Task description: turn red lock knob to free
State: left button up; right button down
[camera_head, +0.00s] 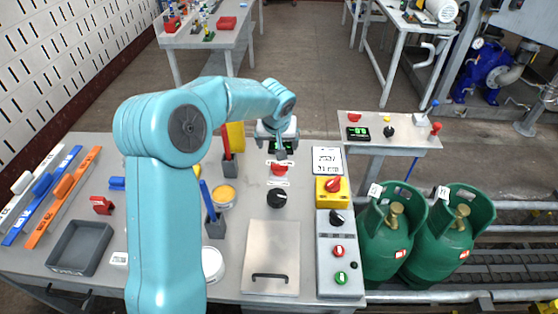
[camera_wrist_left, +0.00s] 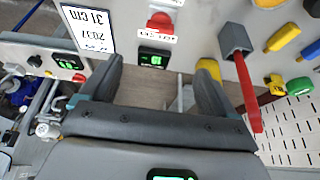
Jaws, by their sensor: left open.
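A red knob (camera_head: 278,168) with white label strips stands on the grey table; it shows at the top of the left wrist view (camera_wrist_left: 160,21). A small black display with green digits (camera_wrist_left: 153,60) sits beside it. My left gripper (camera_head: 281,152) hangs just beyond the knob, over the display, and partly hides it. In the left wrist view its two dark fingers (camera_wrist_left: 158,67) are apart with nothing between them, and the knob lies beyond their tips. Another red knob (camera_head: 333,184) sits on a yellow box to the right. My right gripper is out of view.
A black knob (camera_head: 277,198) and a metal lid with a handle (camera_head: 270,262) lie nearer. A holder with a red stick (camera_head: 229,163) stands left of the gripper. A white card (camera_head: 327,160) lies right. Green gas cylinders (camera_head: 394,235) stand at the table's right side.

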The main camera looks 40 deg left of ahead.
aim_at(279, 165)
pick_arm(q)
jog(key=p+x, duration=0.3)
jog(key=x, duration=1.3)
jog(key=shift+s+d+f, duration=0.1)
jog(key=shift+d+f, duration=0.05)
jog(key=shift+f, duration=0.05)
jog(key=c, duration=1.1)
